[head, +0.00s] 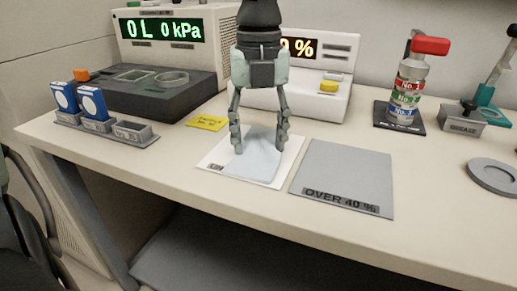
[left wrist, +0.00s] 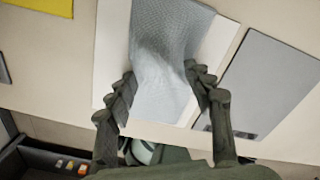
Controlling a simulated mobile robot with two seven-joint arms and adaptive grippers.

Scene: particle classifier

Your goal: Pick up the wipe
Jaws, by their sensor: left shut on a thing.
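The wipe (head: 254,163) is a thin pale blue-grey cloth on a white mat (head: 216,165) marked "LOW" in the head view. It also shows in the left wrist view (left wrist: 165,60), where its middle is bunched and narrowed between the fingers. My left gripper (head: 259,146) comes down over the mat from above, with its fingers on either side of the wipe. In the left wrist view its fingertips (left wrist: 163,80) press on the wipe's two sides and are shut on it. Much of the wipe still lies over the mat. My right gripper is not in view.
A grey mat (head: 345,170) marked "OVER 40 %" lies to the right. A yellow note (head: 206,123) lies to the left. Behind stand two machines with displays (head: 160,30) (head: 318,92).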

